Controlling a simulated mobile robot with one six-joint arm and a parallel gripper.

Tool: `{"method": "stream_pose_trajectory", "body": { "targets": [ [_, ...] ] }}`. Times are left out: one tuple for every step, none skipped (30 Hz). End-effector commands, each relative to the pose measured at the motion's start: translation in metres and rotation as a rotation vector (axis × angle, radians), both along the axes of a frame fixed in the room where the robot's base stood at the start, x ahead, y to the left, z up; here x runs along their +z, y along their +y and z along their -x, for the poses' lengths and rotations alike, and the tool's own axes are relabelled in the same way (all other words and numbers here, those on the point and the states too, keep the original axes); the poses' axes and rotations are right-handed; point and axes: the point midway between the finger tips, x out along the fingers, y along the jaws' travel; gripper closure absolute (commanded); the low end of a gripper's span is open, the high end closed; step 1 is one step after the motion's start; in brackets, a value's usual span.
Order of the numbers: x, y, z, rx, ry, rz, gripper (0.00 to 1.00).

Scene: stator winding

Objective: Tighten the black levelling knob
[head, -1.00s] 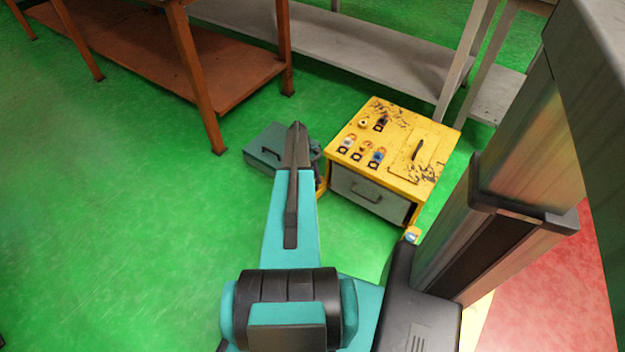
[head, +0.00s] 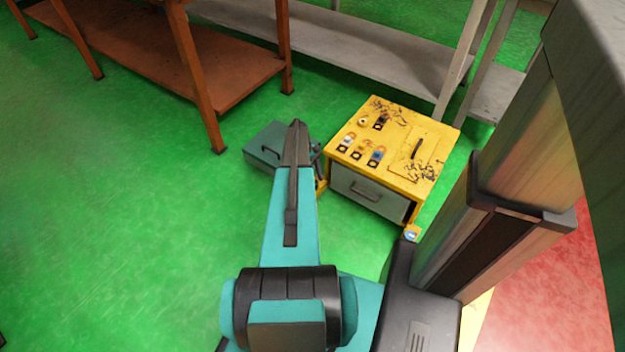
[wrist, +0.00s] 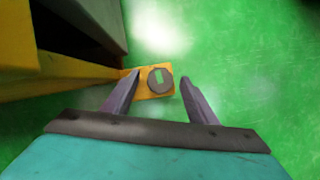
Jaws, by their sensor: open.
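My gripper (wrist: 161,79) is open, with one finger to each side of the knob and visible gaps between. I cannot tell how far the fingertips are above it. In the head view the yellow cabinet (head: 432,141) stands right of my arm, and part of the yellow bracket (head: 322,187) shows beside the arm. My arm hides the knob and most of the gripper there.
A teal case (head: 262,148) lies on the green floor just left of my arm. A second yellow bracket (head: 411,232) is at the cabinet's right front corner. An orange-brown bench (head: 235,80) and a grey bench (head: 350,55) stand behind. The floor at left is clear.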

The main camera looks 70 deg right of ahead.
Motion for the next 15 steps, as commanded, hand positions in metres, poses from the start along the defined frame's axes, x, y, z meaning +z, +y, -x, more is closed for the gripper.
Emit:
{"method": "stream_pose_trajectory", "body": {
  "targets": [
    [0.003, -0.001, -0.001, 0.0, -0.001, 0.001, 0.47],
    [0.004, -0.001, -0.002, 0.0, -0.001, 0.001, 0.47],
    [0.007, -0.002, -0.003, 0.0, 0.0, 0.001, 0.47],
    [0.009, -0.002, -0.003, 0.0, 0.0, 0.001, 0.47],
    [0.012, -0.003, -0.004, 0.0, 0.0, 0.001, 0.47],
    [0.016, -0.003, -0.006, 0.001, -0.001, 0.001, 0.47],
    [0.019, -0.004, -0.007, 0.001, -0.001, 0.001, 0.47],
    [0.023, -0.005, -0.008, 0.001, -0.001, 0.001, 0.47],
    [0.028, -0.006, -0.01, 0.001, -0.001, 0.001, 0.47],
    [0.033, -0.007, -0.011, 0.001, -0.001, 0.001, 0.47],
    [0.037, -0.008, -0.013, 0.001, -0.001, 0.001, 0.47],
    [0.043, -0.009, -0.015, 0.0, -0.001, 0.002, 0.47],
    [0.047, -0.01, -0.017, 0.001, -0.001, 0.003, 0.47],
    [0.052, -0.011, -0.018, 0.0, 0.0, 0.001, 0.47],
    [0.058, -0.012, -0.02, 0.0, 0.0, 0.001, 0.47]
  ]
}}
